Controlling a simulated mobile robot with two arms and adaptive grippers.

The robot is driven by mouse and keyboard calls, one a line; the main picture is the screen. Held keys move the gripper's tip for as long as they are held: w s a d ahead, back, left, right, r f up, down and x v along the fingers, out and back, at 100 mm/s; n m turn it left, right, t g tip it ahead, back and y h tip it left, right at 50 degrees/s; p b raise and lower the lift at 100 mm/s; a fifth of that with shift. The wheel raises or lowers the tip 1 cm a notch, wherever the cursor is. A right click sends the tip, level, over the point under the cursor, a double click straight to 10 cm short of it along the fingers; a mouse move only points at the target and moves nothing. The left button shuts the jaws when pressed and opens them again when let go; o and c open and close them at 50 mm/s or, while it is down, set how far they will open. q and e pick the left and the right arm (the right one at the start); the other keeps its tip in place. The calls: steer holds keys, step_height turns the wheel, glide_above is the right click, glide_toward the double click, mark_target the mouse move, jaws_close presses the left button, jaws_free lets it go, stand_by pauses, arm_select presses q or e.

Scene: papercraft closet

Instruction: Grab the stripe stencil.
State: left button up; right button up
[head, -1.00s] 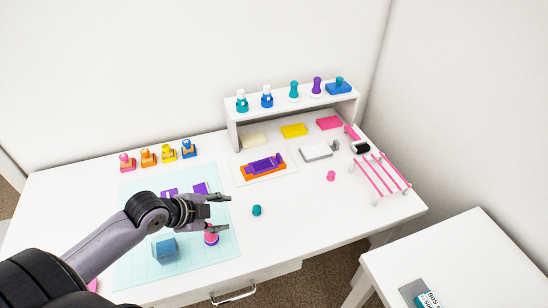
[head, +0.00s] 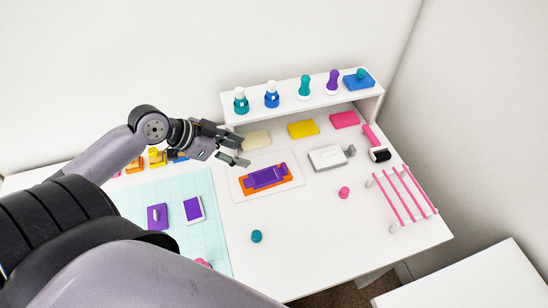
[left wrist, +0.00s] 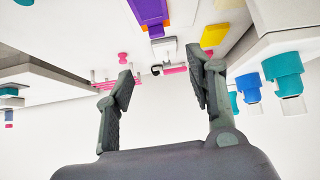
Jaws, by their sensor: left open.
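No piece is clearly recognisable as the stripe stencil. A purple piece (head: 266,177) lies on an orange plate (head: 245,186) on a white sheet in mid-table; both also show at the top of the left wrist view, the purple piece (left wrist: 146,10) beside the orange. A small purple panel with a white border (head: 193,209) and a purple block with a white knob (head: 157,216) lie on the cutting mat. My left gripper (head: 243,147) is open and empty, above the table near the back left of the orange plate; its spread fingers show in the left wrist view (left wrist: 162,68).
A white shelf (head: 300,107) with bottles and stamps stands behind, with coloured pads beneath it. A pink-barred rack (head: 403,194) is at right. My arm covers part of the mat (head: 212,235).

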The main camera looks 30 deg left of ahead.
arm_select(q)
steer(key=w+d+f, duration=0.1)
steer(key=d+f, duration=0.1)
steer(key=p, duration=0.1)
glide_toward(283, 166)
steer(key=x, duration=0.3)
steer(key=shift+d+f, duration=0.1)
steer(key=shift+f, duration=0.05)
steer(key=shift+w+d+f, duration=0.15)
steer(key=shift+w, duration=0.05)
steer(key=p+x, duration=0.1)
steer(key=x, duration=0.2)
steer(key=shift+w+d+f, duration=0.15)
steer(key=shift+w+f, duration=0.05)
steer(key=shift+w+d+f, duration=0.2)
steer(key=shift+f, duration=0.2)
steer(key=c, duration=1)
arm_select(e)
steer(key=shift+s+d+r, duration=0.45)
steer(key=shift+s+r, duration=0.1)
steer(key=shift+s, duration=0.15)
steer(key=shift+s+d+r, duration=0.45)
steer(key=shift+s+r, duration=0.1)
steer(key=shift+s, duration=0.15)
